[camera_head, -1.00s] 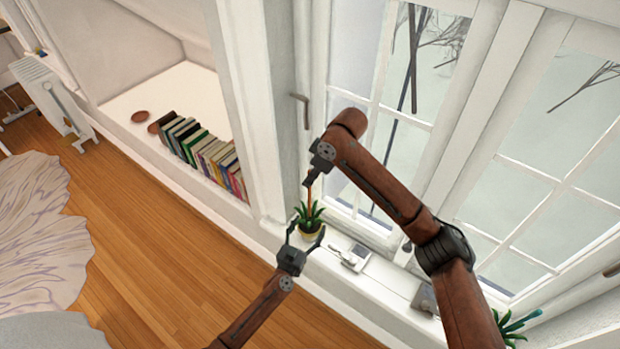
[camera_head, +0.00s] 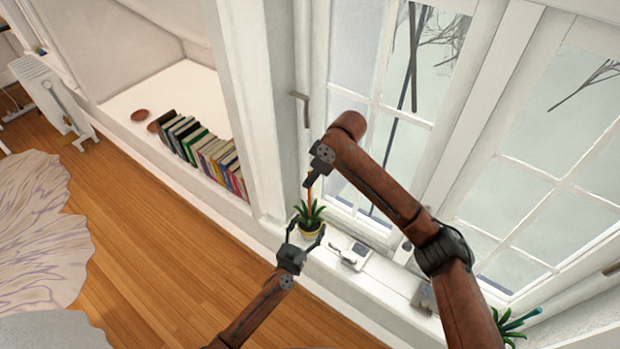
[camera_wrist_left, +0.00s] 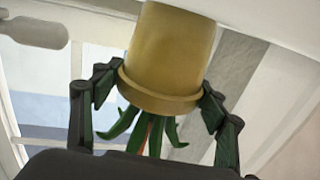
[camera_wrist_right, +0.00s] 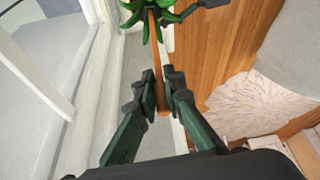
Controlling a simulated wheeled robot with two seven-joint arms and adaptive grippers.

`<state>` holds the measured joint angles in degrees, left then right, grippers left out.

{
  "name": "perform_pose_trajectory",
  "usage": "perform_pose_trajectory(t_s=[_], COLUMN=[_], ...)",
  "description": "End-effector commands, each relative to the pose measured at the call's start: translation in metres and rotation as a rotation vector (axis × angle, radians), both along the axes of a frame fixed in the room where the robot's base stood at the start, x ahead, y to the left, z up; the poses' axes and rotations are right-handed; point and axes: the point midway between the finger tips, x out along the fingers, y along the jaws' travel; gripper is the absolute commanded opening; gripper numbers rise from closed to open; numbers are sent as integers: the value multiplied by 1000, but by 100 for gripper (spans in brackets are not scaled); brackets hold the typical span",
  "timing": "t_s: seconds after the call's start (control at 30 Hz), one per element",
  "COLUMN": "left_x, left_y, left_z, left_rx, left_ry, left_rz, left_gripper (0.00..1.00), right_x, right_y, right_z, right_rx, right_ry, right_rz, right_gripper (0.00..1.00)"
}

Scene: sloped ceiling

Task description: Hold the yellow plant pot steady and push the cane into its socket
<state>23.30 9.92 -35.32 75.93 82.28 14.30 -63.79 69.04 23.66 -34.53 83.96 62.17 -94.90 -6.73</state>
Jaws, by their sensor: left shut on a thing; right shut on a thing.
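The yellow plant pot (camera_head: 311,233) stands on the white window sill with a spiky green plant (camera_head: 309,214) in it. My left gripper (camera_head: 306,237) has its fingers on both sides of the pot, just under its rim. The left wrist view shows the pot (camera_wrist_left: 168,58) upside down between the fingers (camera_wrist_left: 160,105). My right gripper (camera_head: 309,183) is above the plant, shut on the orange-brown cane (camera_head: 310,194). In the right wrist view the cane (camera_wrist_right: 155,45) runs from between the fingers (camera_wrist_right: 162,88) into the leaves. Its lower end and the socket are hidden by the leaves.
A small white device (camera_head: 355,255) lies on the sill right of the pot. Another green plant (camera_head: 515,323) is at the far right. Window panes stand close behind my right arm. Several books (camera_head: 205,153) line the alcove at left.

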Motion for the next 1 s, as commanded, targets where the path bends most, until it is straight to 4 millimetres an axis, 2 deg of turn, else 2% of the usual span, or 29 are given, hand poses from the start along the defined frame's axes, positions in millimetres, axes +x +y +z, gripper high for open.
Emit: perform_pose_trajectory(t_s=[1.0], left_x=[0], left_y=[-1], left_z=[0], left_rx=[0], left_ry=[1], left_rz=[-1], left_gripper=[21], right_x=[0], right_y=[0], right_z=[-25], right_rx=[-1], right_ry=[0], right_rz=[1], right_gripper=[0])
